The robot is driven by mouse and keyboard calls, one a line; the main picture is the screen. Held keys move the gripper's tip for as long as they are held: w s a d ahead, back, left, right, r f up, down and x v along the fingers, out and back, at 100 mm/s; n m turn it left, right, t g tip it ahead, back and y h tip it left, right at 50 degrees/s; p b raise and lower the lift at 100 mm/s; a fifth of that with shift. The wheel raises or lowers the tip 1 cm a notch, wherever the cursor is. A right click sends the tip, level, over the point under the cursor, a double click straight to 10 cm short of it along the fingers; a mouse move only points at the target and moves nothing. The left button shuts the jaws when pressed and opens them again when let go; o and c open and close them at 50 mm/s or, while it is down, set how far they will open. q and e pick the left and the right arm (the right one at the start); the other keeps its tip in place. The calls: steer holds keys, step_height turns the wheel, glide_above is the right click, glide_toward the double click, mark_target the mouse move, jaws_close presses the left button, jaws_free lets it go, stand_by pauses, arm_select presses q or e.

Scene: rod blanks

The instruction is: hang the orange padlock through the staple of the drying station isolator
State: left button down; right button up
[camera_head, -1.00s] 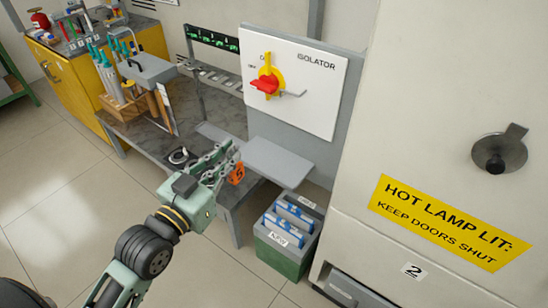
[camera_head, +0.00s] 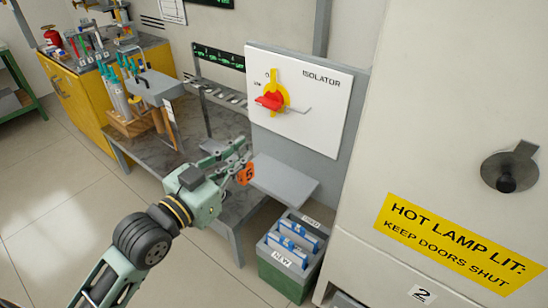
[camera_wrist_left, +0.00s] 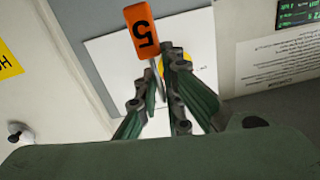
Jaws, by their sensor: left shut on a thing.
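The isolator is a white panel (camera_head: 320,90) with a red handle (camera_head: 269,101) on a yellow plate (camera_head: 280,88). A thin metal staple (camera_head: 298,110) sticks out to the right of the handle. The padlock is apart from it, below and to the left. My right gripper is not in view.
A grey shelf (camera_head: 285,180) juts out under the panel. A green bin of blue-marked folders (camera_head: 290,245) stands on the floor below. A dark bench (camera_head: 150,150) with a tool rack is at left. A large pale cabinet (camera_head: 450,100) stands at right.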

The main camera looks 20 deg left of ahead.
arm_select(q)
steer(key=d+p+x, duration=0.1)
steer(key=p+x, duration=0.1)
steer(key=x, duration=0.8)
steer(key=f, duration=0.6)
steer(key=shift+d+f+b, duration=0.15)
steer(key=shift+d+b, duration=0.05)
steer(key=shift+b, duration=0.1)
steer(key=shift+w+f, duration=0.1)
steer(key=shift+f, duration=0.2)
steer(key=shift+d+f, duration=0.1)
steer(key=shift+f, duration=0.1)
steer(key=c, duration=1.9)
jaws_free()
